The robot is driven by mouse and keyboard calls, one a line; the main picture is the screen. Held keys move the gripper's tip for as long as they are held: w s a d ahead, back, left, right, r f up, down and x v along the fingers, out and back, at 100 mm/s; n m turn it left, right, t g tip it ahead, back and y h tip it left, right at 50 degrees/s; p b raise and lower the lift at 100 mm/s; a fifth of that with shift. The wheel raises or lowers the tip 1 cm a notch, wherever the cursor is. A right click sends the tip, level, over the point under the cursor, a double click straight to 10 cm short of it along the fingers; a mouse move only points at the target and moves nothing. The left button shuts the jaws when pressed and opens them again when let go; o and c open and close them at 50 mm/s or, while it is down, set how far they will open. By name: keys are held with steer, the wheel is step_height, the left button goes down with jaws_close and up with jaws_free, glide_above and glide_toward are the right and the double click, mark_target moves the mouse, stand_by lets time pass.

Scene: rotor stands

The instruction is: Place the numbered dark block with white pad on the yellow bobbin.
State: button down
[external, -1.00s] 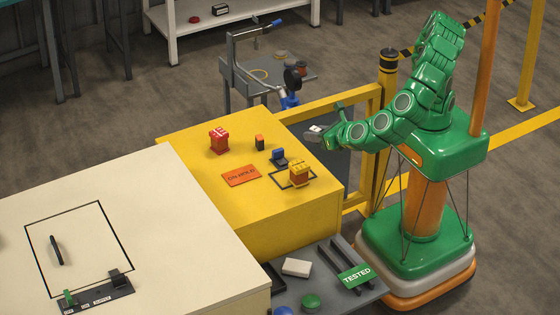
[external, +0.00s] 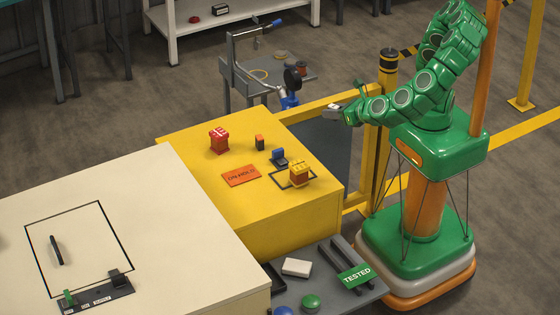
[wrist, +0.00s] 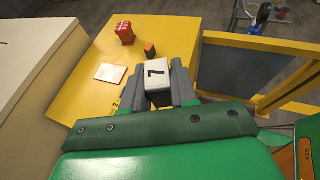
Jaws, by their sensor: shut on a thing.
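My gripper (wrist: 157,90) is shut on the dark block with white pad (wrist: 158,75). The pad faces the wrist camera and bears a dark mark like a 7. In the external view my gripper (external: 340,111) holds the block (external: 333,107) in the air, beyond the yellow table's right edge and near the yellow railing. The yellow bobbin (external: 299,173) stands on the table near its right corner, inside or over a dark outlined square. It is well below the held block in the external picture. I cannot make it out in the wrist view.
The yellow railing (external: 345,115) runs close under my arm.

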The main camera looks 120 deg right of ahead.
steer(key=w+f, duration=0.3)
steer(key=w, duration=0.4)
glide_above(299, 165)
steer(key=f, duration=0.3)
steer(key=s+f, duration=0.1)
steer(key=f, duration=0.1)
steer(key=shift+d+f, duration=0.1)
steer(key=shift+f, duration=0.1)
steer(key=shift+w+f, duration=0.45)
steer(key=shift+f, duration=1.5)
steer(key=shift+f, duration=0.15)
steer(key=c, duration=0.9)
jaws_free()
